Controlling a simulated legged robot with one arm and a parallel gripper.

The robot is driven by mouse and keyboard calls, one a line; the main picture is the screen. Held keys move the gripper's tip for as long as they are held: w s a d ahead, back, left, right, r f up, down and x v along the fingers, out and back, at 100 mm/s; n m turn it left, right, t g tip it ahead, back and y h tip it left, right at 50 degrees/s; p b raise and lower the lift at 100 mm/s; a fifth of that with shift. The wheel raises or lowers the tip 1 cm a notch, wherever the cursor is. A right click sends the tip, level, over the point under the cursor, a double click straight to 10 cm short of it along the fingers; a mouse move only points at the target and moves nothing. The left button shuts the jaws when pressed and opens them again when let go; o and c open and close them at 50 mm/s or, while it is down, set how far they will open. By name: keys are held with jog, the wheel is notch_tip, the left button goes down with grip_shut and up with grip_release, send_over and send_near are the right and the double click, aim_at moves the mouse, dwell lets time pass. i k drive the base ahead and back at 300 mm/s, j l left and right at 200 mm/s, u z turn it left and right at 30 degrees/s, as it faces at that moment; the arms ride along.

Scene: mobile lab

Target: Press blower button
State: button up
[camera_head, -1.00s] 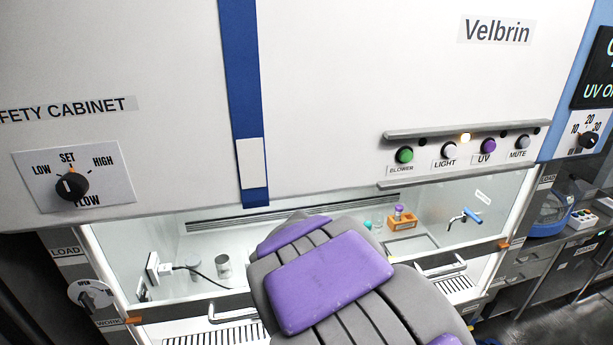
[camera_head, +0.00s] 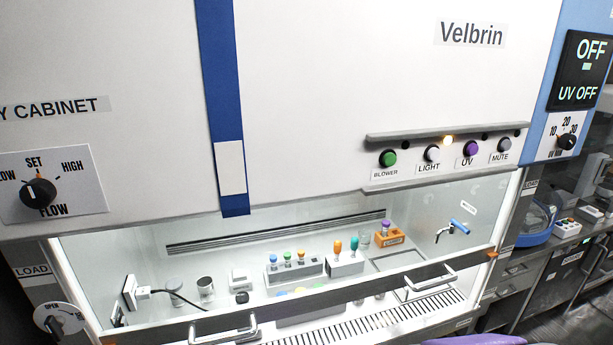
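The green blower button (camera_head: 388,158) is on the front panel of the safety cabinet, at the left end of a button row, above a label reading BLOWER. The row also holds a white LIGHT button (camera_head: 432,153), a purple UV button (camera_head: 470,148) and a grey MUTE button (camera_head: 504,145). An indicator above LIGHT glows yellow. My gripper is out of view; only a purple part of my arm shows at the bottom right edge, well below the buttons. Nothing covers the blower button.
Metal ledges run above and below the buttons. The sash handles (camera_head: 432,283) stick out below. Inside the cabinet (camera_head: 170,215) stand racks, cups and an orange box (camera_head: 388,239). A display (camera_head: 582,72) at the right reads OFF and UV OFF. A flow knob (camera_head: 38,193) is at the left.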

aim_at(389, 159)
jog(key=k+l+u, duration=0.45)
jog(key=k+l, duration=0.7)
